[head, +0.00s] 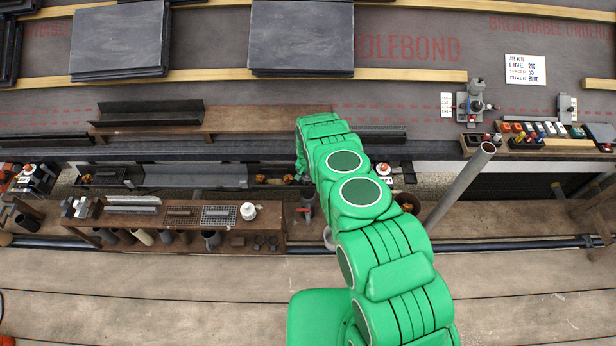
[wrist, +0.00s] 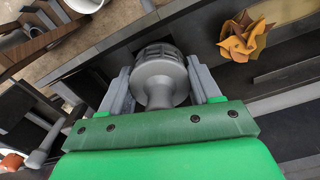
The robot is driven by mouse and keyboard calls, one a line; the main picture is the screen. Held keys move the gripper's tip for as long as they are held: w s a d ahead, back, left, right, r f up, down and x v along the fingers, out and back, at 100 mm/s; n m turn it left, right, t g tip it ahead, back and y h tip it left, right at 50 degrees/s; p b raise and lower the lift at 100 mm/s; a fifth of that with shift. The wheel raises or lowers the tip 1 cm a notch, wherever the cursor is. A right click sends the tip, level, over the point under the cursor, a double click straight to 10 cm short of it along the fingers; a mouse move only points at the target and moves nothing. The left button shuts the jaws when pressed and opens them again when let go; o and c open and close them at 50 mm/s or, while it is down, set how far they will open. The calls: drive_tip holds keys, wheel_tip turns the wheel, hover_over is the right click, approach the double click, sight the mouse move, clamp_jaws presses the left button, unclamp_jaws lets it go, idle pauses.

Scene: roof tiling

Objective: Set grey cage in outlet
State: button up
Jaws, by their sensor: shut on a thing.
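The grey cage (wrist: 160,75) is a round, domed grey piece with slots around its upper part and a smooth, narrower body. It sits between the grey fingers of my gripper (wrist: 158,84) in the wrist view, and the gripper is shut on it. It is over or at the dark gutter (wrist: 285,88); I cannot tell whether it touches anything. The outlet cannot be made out; the cage and gripper may cover it. In the head view my green arm reaches to the gutter line and hides the cage.
A crumpled brown leaf (wrist: 243,36) lies close to the right of the cage. A shelf of fittings (head: 262,228) stands in front of the gutter, holding grey parts and a white cap (head: 248,211). A grey pipe (head: 460,187) leans right of my arm. Slate stacks (head: 301,38) lie behind.

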drive_tip(key=shift+f, duration=0.1)
idle(0.7)
drive_tip(key=o, duration=1.2)
drive_tip(key=shift+o, duration=0.2)
drive_tip(key=shift+r, duration=4.5)
